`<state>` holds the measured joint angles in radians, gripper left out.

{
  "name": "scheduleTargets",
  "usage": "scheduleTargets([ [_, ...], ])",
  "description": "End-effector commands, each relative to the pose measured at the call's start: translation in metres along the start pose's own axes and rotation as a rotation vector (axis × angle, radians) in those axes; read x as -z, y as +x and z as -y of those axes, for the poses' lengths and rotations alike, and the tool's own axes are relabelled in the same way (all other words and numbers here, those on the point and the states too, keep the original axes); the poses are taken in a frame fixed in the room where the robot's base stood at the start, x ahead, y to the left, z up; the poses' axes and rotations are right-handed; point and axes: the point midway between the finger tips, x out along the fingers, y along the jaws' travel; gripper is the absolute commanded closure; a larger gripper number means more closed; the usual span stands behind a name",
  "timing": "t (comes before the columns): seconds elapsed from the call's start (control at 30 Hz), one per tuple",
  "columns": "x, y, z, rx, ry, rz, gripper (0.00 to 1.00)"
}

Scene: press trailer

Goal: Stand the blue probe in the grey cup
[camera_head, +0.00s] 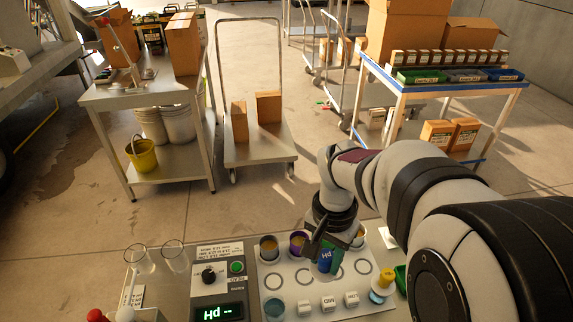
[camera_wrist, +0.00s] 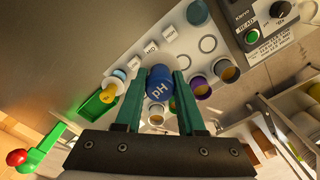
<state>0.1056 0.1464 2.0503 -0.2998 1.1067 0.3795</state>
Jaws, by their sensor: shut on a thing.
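My gripper (camera_head: 323,250) is shut on the blue probe, which carries white "pH" lettering and points down over the white board. The probe (camera_wrist: 159,83) shows between the green fingers in the wrist view. A cup that looks grey (camera_head: 269,247), with amber liquid, stands at the board's back left; it also shows in the wrist view (camera_wrist: 227,71). The probe is apart from it, to its right. A purple cup (camera_head: 298,243) stands beside it. Paler cups (camera_wrist: 177,103) continue the row, partly hidden by my gripper. The probe's lower tip is hard to make out.
A meter (camera_head: 218,285) with a green button stands left of the board. White labelled blocks (camera_head: 328,304) and a teal cup (camera_head: 273,308) are at the front. A yellow-topped item (camera_head: 385,279) and a green tray (camera_head: 401,279) are at right. Clear glasses (camera_head: 139,257) stand far left.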

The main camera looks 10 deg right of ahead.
Motion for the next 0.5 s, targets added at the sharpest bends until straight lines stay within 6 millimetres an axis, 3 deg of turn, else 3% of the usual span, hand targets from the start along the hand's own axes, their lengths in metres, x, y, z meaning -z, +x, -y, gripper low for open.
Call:
scheduleTargets([
  [0.13,0.028,0.008,0.063,-0.003,-0.007,0.002,1.00],
  [0.3,0.044,0.028,0.138,-0.004,-0.004,0.002,1.00],
  [0.4,0.045,0.038,0.166,-0.002,-0.001,0.001,1.00],
  [0.5,0.046,0.044,0.177,-0.001,0.001,0.001,1.00],
])
